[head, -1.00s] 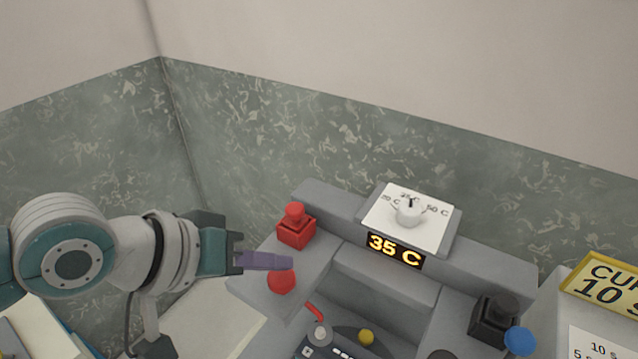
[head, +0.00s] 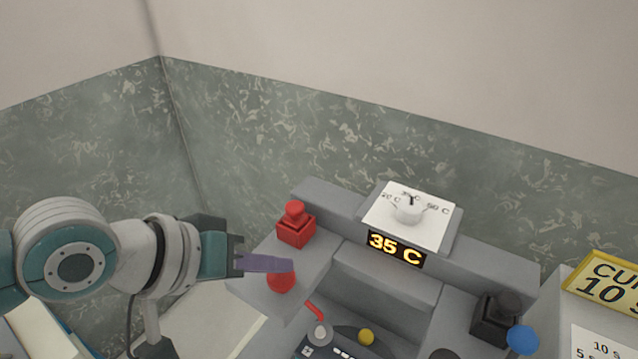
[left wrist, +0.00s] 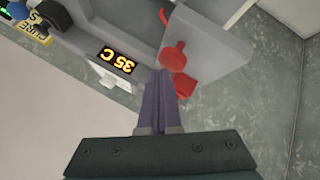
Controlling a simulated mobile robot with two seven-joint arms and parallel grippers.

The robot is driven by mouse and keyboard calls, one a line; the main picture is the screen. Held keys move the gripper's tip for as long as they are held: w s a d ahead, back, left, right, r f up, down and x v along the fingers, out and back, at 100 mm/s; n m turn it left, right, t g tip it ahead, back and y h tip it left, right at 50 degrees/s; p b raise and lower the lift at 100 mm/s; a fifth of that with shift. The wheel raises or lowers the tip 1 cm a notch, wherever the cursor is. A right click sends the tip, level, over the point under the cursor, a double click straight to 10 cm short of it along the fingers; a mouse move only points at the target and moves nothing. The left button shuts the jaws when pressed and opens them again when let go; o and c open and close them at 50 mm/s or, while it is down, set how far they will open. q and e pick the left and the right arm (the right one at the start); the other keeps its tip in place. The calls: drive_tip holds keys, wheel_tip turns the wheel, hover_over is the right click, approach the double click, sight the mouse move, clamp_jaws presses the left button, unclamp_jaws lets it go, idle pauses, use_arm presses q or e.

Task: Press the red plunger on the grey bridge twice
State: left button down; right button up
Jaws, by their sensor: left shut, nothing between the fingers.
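The grey bridge (head: 345,210) spans the back of a grey station. A red plunger (head: 296,225), a square red block with a round knob, stands upright on its left end. It shows in the left wrist view (left wrist: 186,86), partly behind the fingers. A red round piece (head: 281,283) is in front of it on the same grey block and also shows in the left wrist view (left wrist: 172,60). My left gripper (head: 291,265) is shut and empty, its purple fingers in front of the plunger and over the red round piece; I cannot tell whether they touch it. My right gripper is not in view.
A white dial (head: 410,209) and a "35 C" display (head: 396,249) are right of the plunger. A black plunger (head: 497,320) and a blue ball (head: 522,340) are at the right. A yellow-framed sign (head: 606,280) is further right. A patterned wall stands close behind.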

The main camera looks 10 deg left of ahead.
sight(274, 282)
use_arm(q)
drive_tip(key=shift+f+b, duration=0.9)
drive_tip(key=shift+f, duration=0.15)
idle(0.7)
idle(0.3)
drive_tip(key=shift+r+p, duration=1.45)
drive_tip(key=shift+p, duration=0.05)
drive_tip(key=shift+r, duration=0.1)
wheel_tip(274, 282, up, 5)
drive_tip(key=p, duration=0.5)
idle(1.8)
